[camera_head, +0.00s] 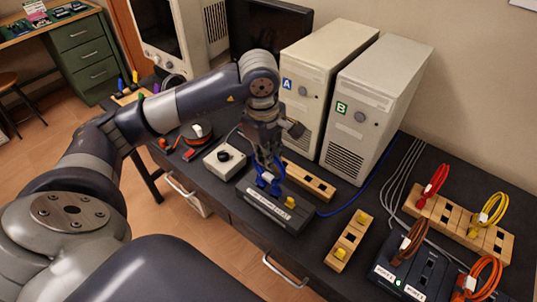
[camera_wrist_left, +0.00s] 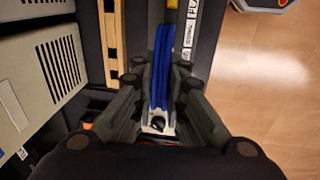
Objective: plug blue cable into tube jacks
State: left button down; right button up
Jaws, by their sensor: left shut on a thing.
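My left gripper (camera_head: 268,178) is shut on the blue cable (camera_head: 262,182), whose bundled loop stands just above or at a long black box (camera_head: 268,210). In the left wrist view the blue cable (camera_wrist_left: 162,65) lies between the two fingers, with the black box (camera_wrist_left: 191,40) close beside it. The box has a white label strip, too small to read surely, and a yellow piece (camera_head: 290,202) at its right end. The gripper hides the cable's plug end, so I cannot tell whether it touches a jack. My right gripper is not in view.
Behind the box lies a wooden block (camera_head: 308,180); another (camera_head: 348,240) holds yellow plugs. Computer towers A (camera_head: 315,80) and B (camera_head: 365,110) stand at the back. Red (camera_head: 433,183), yellow (camera_head: 493,208), brown and orange cables are at right. A small box with a black knob (camera_head: 225,158) is at left.

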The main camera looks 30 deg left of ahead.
pick_arm(q)
jog(key=shift+f+b, duration=0.55)
jog(key=shift+b, duration=0.3)
dwell(0.9)
dwell(0.3)
jog(key=c, duration=1.5)
grip_release()
jog(key=shift+c, duration=0.2)
jog(key=o, duration=0.7)
jog(key=shift+c, duration=0.2)
notch_tip(320, 180, up, 8)
jog(key=p, duration=0.4)
jog(key=shift+s+f, duration=0.25)
jog(key=shift+s, duration=0.15)
